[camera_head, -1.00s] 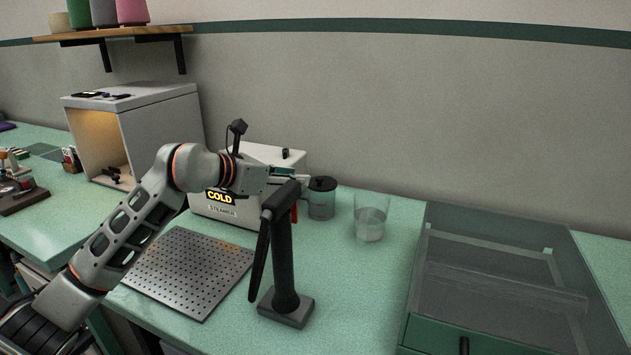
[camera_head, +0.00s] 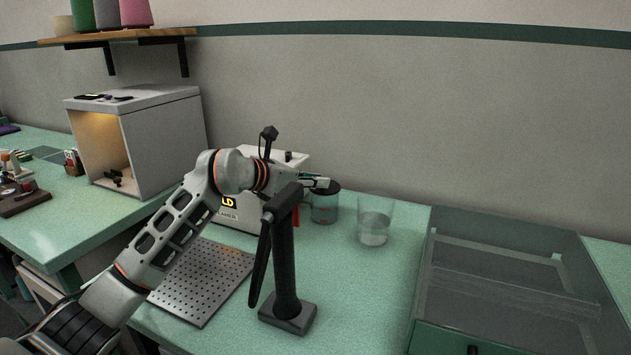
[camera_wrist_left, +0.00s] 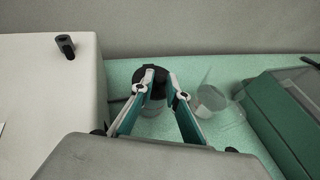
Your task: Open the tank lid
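A grey-teal tank (camera_head: 324,211) with a dark lid (camera_head: 334,188) stands on the bench beside the white steamer. In the left wrist view, its dark lid (camera_wrist_left: 142,73) shows behind and between my fingertips, and the body is partly hidden by the fingers. My left gripper (camera_head: 321,183) reaches over the steamer to the lid, its fingertips overlapping the lid in the head view. In the left wrist view the fingers (camera_wrist_left: 161,78) are apart with a gap between them; I cannot tell whether they touch the lid. My right gripper is not in view.
The white steamer (camera_head: 236,212) stands under my left wrist. A black stand (camera_head: 285,265) rises in front of the gripper. A clear beaker (camera_head: 374,222) is right of the tank, and a glass-topped case (camera_head: 500,285) fills the right. A perforated plate (camera_head: 205,280) lies at front left.

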